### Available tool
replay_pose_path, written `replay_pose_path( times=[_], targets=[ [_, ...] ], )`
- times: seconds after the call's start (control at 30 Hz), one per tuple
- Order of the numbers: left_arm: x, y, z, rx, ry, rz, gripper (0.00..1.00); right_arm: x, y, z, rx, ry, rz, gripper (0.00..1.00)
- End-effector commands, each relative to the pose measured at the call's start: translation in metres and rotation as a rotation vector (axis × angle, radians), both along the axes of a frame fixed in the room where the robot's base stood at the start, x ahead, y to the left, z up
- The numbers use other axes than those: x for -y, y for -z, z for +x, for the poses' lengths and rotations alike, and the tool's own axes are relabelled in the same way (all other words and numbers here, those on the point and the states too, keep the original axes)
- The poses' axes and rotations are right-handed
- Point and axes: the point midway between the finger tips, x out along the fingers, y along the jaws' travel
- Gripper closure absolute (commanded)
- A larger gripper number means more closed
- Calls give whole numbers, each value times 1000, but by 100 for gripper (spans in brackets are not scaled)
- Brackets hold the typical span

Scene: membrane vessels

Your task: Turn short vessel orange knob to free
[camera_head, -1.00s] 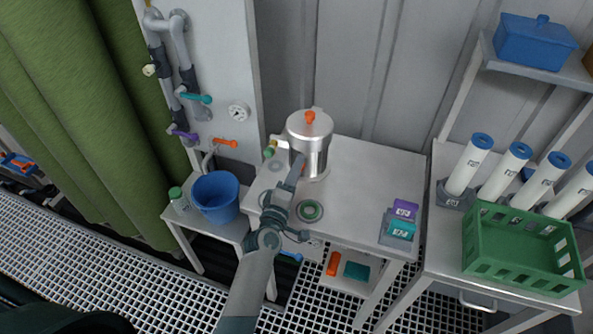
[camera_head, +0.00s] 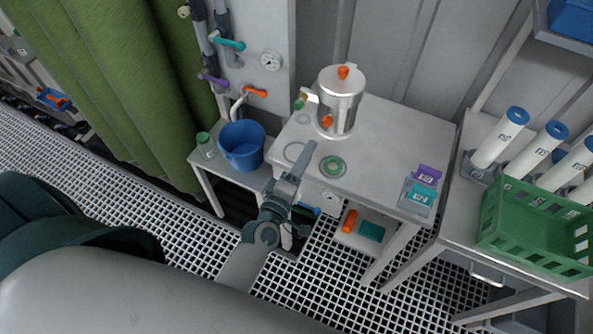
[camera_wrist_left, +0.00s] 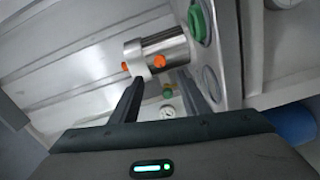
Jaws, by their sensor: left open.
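The short steel vessel (camera_head: 347,97) stands upright at the back left of the white table. It has an orange knob (camera_head: 343,72) on its lid and another orange knob (camera_head: 327,121) low on its front side. The wrist view shows the vessel (camera_wrist_left: 165,48) lying sideways in the picture, with its lid knob (camera_wrist_left: 125,66) and its side knob (camera_wrist_left: 159,60). My left gripper (camera_head: 309,147) is open and empty, in front of the vessel and apart from it. In the wrist view its two fingers (camera_wrist_left: 160,84) point towards the vessel.
Purple and teal blocks (camera_head: 424,186) sit at the table's right edge. A blue bucket (camera_head: 242,146) stands left on a lower stand. A green crate (camera_head: 537,226) and white tubes are at right.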

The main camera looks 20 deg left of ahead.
Motion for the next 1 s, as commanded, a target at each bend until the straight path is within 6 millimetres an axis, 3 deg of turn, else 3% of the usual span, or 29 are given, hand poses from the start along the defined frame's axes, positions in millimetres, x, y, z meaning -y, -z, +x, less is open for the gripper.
replay_pose_path(
  times=[0.2, 0.4, 1.0],
  targets=[
    [-1, 1, -36, -1, 1, 0, 58, 0, 0, 0, 0, 0, 0, 58],
    [-2, 0, -52, 0, 0, -1, 58, 0, 0, 0, 0, 0, 0, 58],
    [-2, 0, -54, 0, 0, -1, 58, 3, 0, 0, 0, -1, -3, 58]
  ],
)
